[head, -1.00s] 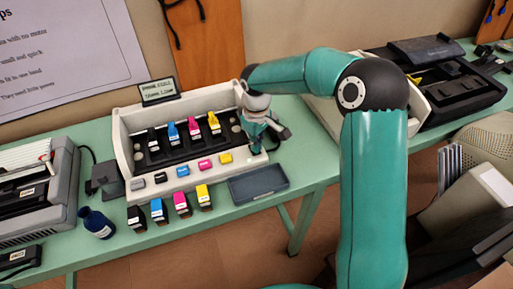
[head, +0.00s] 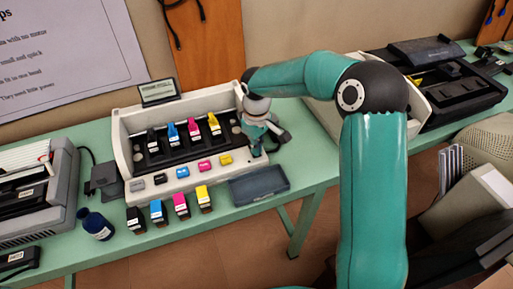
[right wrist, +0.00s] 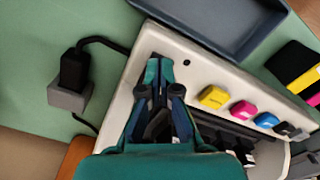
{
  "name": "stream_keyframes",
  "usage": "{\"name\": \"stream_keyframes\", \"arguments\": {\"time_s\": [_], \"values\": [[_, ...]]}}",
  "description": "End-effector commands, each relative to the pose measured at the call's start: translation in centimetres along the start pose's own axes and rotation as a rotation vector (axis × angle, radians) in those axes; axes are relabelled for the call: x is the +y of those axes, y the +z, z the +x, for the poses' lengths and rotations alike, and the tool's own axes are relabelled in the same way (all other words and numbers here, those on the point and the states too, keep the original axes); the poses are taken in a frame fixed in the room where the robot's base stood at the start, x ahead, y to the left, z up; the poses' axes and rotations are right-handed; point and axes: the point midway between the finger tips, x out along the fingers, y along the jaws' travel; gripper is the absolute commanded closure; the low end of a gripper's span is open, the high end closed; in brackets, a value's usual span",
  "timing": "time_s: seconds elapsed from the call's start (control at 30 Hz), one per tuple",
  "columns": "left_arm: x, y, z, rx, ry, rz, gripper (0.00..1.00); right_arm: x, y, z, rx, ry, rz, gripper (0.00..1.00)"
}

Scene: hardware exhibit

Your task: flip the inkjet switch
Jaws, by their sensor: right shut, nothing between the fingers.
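The inkjet printer (head: 122,150) is a cream open-topped housing with a black carriage, cartridges and coloured buttons along its front. Its small screen (head: 158,91) at the back left is blank grey. My right gripper (head: 256,149) points down at the housing's right end. In the right wrist view, my right gripper (right wrist: 159,68) is shut and empty, its tips over the end of the cream front rim (right wrist: 205,75). I cannot make out the switch; the fingers may hide it. Whether the tips touch the rim is unclear. My left gripper is out of view.
A grey block with a black plug (right wrist: 72,75) stands beside the printer's right end, its cable running to the housing. An empty dark tray (head: 258,185) lies at the front right.

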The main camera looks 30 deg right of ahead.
Motion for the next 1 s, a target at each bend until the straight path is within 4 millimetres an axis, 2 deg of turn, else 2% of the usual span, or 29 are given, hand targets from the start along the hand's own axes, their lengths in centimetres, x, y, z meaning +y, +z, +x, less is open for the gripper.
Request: {"name": "stream_keyframes", "arguments": {"time_s": [0.7,1.0], "values": [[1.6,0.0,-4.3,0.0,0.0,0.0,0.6,0.0,-0.1,-6.2,0.003,0.002,0.0,1.0],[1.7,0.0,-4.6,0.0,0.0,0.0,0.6,0.0,-0.1,-6.7,0.003,0.001,0.0,1.0]]}}
